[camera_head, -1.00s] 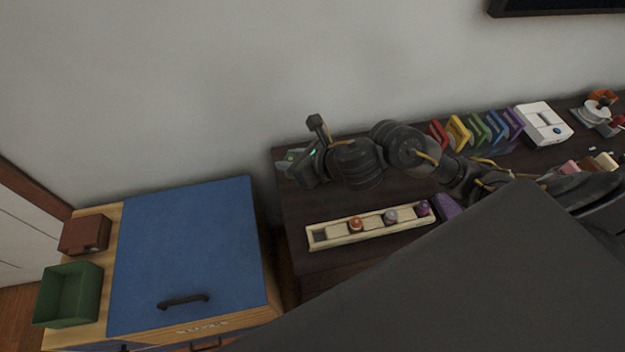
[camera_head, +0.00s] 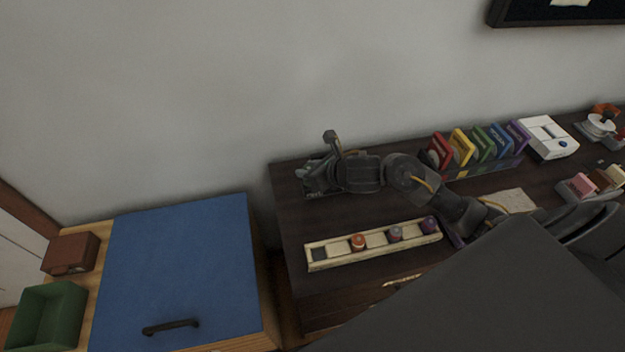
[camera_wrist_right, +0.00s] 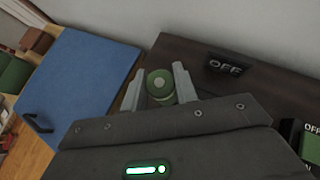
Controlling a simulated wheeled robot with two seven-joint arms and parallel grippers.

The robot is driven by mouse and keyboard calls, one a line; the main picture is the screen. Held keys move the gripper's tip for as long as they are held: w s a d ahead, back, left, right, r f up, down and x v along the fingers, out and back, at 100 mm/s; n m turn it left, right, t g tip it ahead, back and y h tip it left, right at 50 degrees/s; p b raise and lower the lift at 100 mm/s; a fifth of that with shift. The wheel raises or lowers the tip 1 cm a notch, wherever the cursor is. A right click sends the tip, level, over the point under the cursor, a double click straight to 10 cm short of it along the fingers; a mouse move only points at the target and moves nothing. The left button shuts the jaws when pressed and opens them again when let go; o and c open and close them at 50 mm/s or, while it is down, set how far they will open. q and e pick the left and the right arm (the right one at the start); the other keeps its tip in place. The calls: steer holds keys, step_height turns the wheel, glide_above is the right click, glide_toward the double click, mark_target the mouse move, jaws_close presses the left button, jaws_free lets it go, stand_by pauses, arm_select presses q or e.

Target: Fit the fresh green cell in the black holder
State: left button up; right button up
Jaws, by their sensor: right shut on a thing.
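The green cell (camera_wrist_right: 160,83) shows end-on in the right wrist view, between the two pale fingers of my right gripper (camera_wrist_right: 160,88). The gripper is shut on it. In the head view my right gripper (camera_head: 312,178) is over the left end of the dark table, and its body mostly hides the cell. A black block marked OFF (camera_wrist_right: 228,66) lies on the table to the right of the fingers in the right wrist view, apart from the cell. I cannot tell whether this block is the black holder. My left gripper is not in view.
A cream tray (camera_head: 318,266) holds an orange, a grey and a purple piece; its left slot looks empty. Coloured upright cases (camera_head: 461,146) and a white device (camera_head: 546,139) stand at the back right. A blue-topped cabinet (camera_head: 180,265) is left, across a gap.

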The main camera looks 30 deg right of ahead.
steer(key=shift+w+d+f, duration=0.35)
steer(key=shift+d+f, duration=0.1)
steer(key=shift+f, duration=0.15)
steer(key=shift+w+d+f, duration=0.35)
steer(key=shift+d+f, duration=0.05)
steer(key=shift+f, duration=0.2)
step_height(320, 180, down, 3)
steer(key=shift+d, duration=0.1)
jaws_close()
steer(key=shift+w+f, duration=0.1)
steer(key=shift+f, duration=0.1)
steer(key=shift+f, duration=0.15)
steer(key=o, duration=1.1)
jaws_free()
steer(key=shift+c, duration=0.2)
